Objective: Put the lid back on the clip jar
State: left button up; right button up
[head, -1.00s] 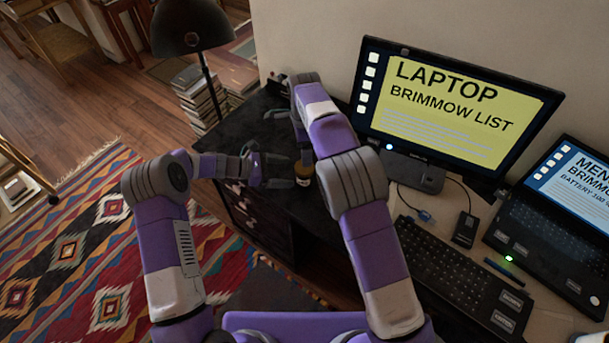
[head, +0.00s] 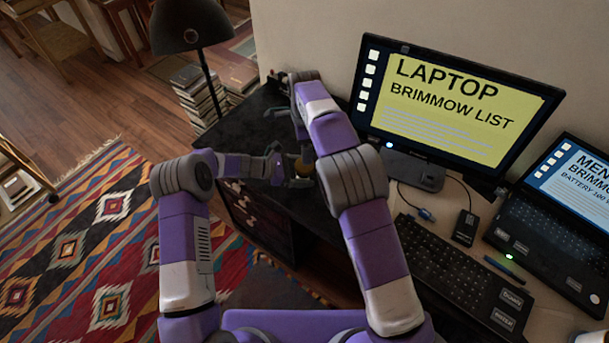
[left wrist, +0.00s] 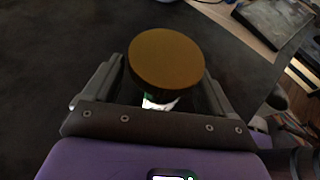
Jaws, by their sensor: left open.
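The clip jar (head: 305,164) stands on the dark desk top, small and partly hidden by my grippers and right arm in the head view. In the left wrist view a round golden-brown lid (left wrist: 166,58) with a dark rim covers the jar's top. A bit of white and green (left wrist: 160,103) shows below it. I cannot tell whether the lid sits fully down. My left gripper (head: 290,167) is open, with its fingers on either side of the jar. My right arm reaches over the desk beyond the jar; its gripper (head: 282,112) is mostly hidden and its jaws are unclear.
A monitor (head: 450,100), a keyboard (head: 455,270) and a laptop (head: 560,230) fill the right side. A dark lamp (head: 192,30) and a stack of books (head: 200,100) stand beyond the desk. A patterned rug (head: 110,230) lies at left.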

pick_arm(q)
jog(key=shift+d+f, duration=0.15)
jog(key=shift+d, duration=0.15)
jog(key=shift+c, duration=0.4)
jog(key=c, duration=1.4)
grip_shut()
pick_arm(e)
jog(key=shift+o, duration=1.4)
notch_tip(320, 180, up, 12)
